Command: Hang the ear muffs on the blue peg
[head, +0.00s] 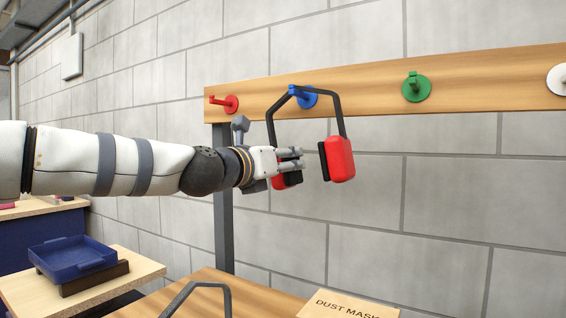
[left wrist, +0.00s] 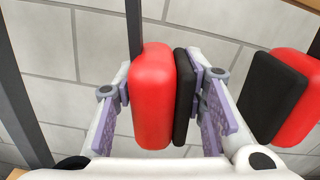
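The ear muffs (head: 341,160) have red cups with black cushions and a dark angular headband. They hang upright, the top of the headband lying across the blue peg (head: 305,96) on the wooden board. My left gripper (head: 290,160) is at the left cup, reaching in from the left. In the left wrist view, its fingers (left wrist: 160,115) stand on either side of that red cup (left wrist: 153,95), with a gap on the cup's left side; it looks open. The other cup (left wrist: 290,95) is outside the fingers at right. My right gripper is not in view.
The board (head: 370,90) also bears a red peg (head: 230,103), a green peg (head: 416,87) and a white peg (head: 558,79). Below are a table with a dust mask box (head: 345,306) and a dark hoop (head: 200,288), and a blue tray (head: 72,258) at left.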

